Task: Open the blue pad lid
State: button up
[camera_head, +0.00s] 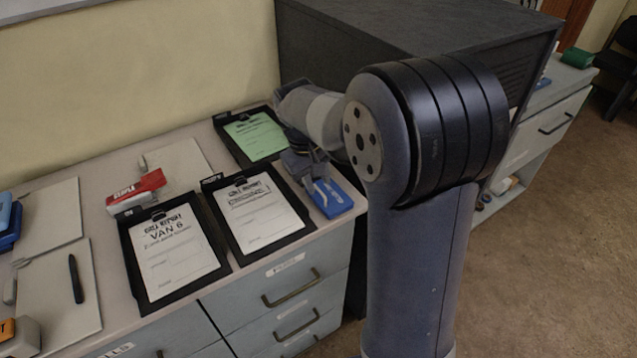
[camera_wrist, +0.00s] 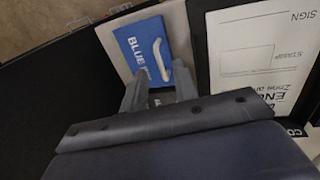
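The blue pad (camera_head: 335,203) lies at the right front of the counter, beside a clipboard. Its blue lid (camera_wrist: 146,44) has white lettering and looks flat and shut. A white curved handle (camera_wrist: 160,60) stands on the lid and also shows in the head view (camera_head: 321,193). My gripper (camera_wrist: 160,86) has its two fingers apart, near the handle's lower end, with blue showing between them. I cannot tell whether a finger touches the lid. In the head view my gripper (camera_head: 306,172) is over the pad's far side and hides part of it.
Clipboards with forms (camera_head: 257,213) (camera_head: 172,252) lie left of the pad, and one with a green sheet (camera_head: 256,137) lies behind. A large dark cabinet (camera_head: 430,30) rises close behind my arm. The counter's front edge is near.

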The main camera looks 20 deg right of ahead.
jog(key=shift+d+f, duration=0.15)
jog(key=shift+f, duration=0.8)
grip_shut()
